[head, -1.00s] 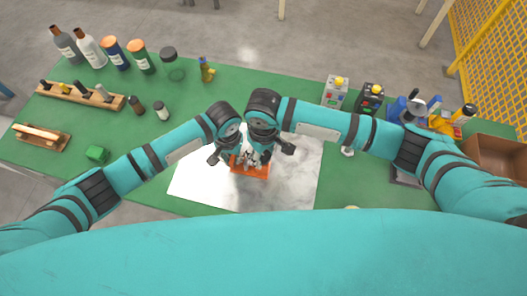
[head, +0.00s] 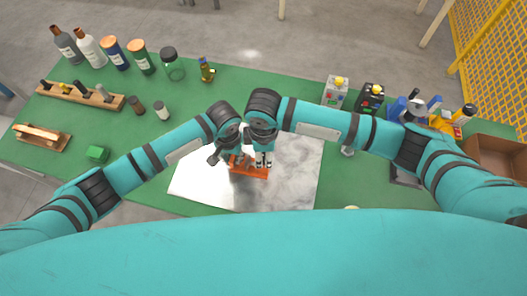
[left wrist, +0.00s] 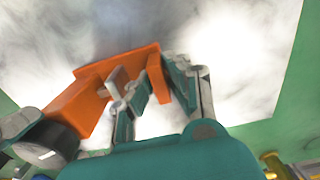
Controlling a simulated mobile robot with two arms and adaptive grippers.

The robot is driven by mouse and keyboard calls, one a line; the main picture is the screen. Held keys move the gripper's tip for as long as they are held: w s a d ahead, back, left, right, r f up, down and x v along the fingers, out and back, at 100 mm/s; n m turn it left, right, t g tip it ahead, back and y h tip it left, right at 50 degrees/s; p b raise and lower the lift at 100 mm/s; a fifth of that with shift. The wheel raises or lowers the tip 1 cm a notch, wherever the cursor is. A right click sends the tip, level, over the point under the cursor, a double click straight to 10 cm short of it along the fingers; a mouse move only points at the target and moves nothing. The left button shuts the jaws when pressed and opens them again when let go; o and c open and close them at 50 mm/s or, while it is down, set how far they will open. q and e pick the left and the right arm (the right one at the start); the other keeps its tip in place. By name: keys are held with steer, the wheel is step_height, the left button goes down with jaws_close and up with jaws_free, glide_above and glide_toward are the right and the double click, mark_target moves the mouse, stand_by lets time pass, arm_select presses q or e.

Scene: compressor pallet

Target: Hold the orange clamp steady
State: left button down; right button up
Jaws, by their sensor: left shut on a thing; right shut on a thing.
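The orange clamp (head: 240,171) lies on the white marbled sheet at the middle of the table's front. In the left wrist view the clamp (left wrist: 88,98) shows as a long orange bar with upright blocks. My left gripper (head: 238,160) is shut on the clamp, and its fingers (left wrist: 158,92) stand either side of an orange block in the wrist view. My right gripper (head: 263,163) points down at the clamp's right end, shut on a part there that its fingers largely hide. A dark round part shows at the clamp's near end in the wrist view.
The marbled sheet (head: 295,180) is clear around the clamp. Bottles and jars (head: 113,52) stand at the back left, with a wooden tool rack (head: 80,97) before them. Button boxes (head: 335,92) and a brown bin (head: 495,158) are at right.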

steer(key=n, duration=0.5)
steer(key=shift+n, duration=0.3)
steer(key=n, duration=0.5)
steer(key=shift+r, duration=0.1)
steer(key=n, duration=1)
steer(key=shift+n, duration=0.3)
steer(key=o, duration=1.1)
steer(key=shift+o, duration=0.2)
step_height(320, 180, up, 12)
